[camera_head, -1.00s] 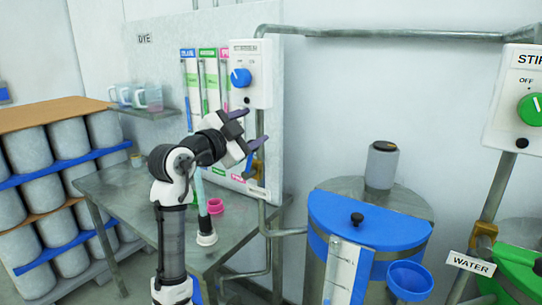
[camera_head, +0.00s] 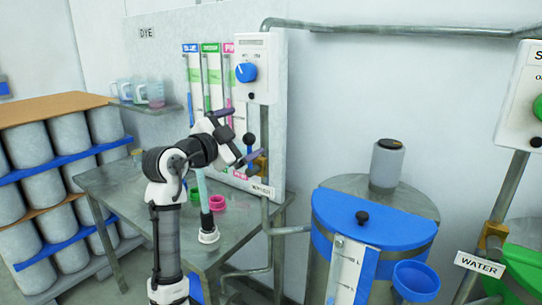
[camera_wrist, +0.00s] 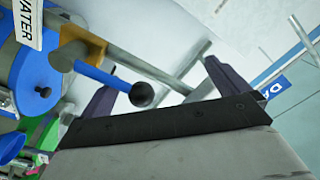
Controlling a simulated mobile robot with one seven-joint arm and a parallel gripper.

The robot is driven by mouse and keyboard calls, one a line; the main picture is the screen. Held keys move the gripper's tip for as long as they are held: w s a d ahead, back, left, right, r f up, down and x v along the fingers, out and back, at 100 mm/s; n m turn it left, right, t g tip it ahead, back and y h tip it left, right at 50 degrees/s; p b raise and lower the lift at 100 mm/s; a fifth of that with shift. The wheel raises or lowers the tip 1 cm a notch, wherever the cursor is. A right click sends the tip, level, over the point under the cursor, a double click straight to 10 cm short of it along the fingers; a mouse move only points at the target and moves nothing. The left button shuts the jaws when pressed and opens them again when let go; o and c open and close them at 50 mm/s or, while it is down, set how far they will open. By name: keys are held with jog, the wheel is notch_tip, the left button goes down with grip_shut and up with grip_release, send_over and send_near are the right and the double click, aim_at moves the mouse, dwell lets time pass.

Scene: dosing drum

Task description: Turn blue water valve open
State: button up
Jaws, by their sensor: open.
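The blue water valve is a brass body (camera_head: 262,166) on the vertical pipe by a small WATER label (camera_head: 262,189). Its blue lever (camera_wrist: 103,77) ends in a black ball knob (camera_wrist: 141,94) and sticks out from the brass body (camera_wrist: 82,47) in the wrist view. In the head view the knob (camera_head: 249,138) shows above the brass. My gripper (camera_head: 243,133) is open, with its fingers spread around the knob's place in the picture. In the wrist view my gripper (camera_wrist: 162,82) has the knob between its fingers, nearer the left one. No contact is visible.
A dial box (camera_head: 252,70) hangs above the valve. A metal table (camera_head: 130,190) with pink and green rings stands below my arm. A blue-lidded drum (camera_head: 375,218) stands to the right. A second pipe with a WATER label (camera_head: 479,264) is farther right.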

jog(key=shift+s+d+f+b, duration=0.25)
jog(key=shift+f+b, duration=0.15)
jog(key=shift+f, duration=0.1)
jog(key=b+v, duration=0.2)
jog(key=v, duration=0.7)
jog(key=shift+d, duration=0.1)
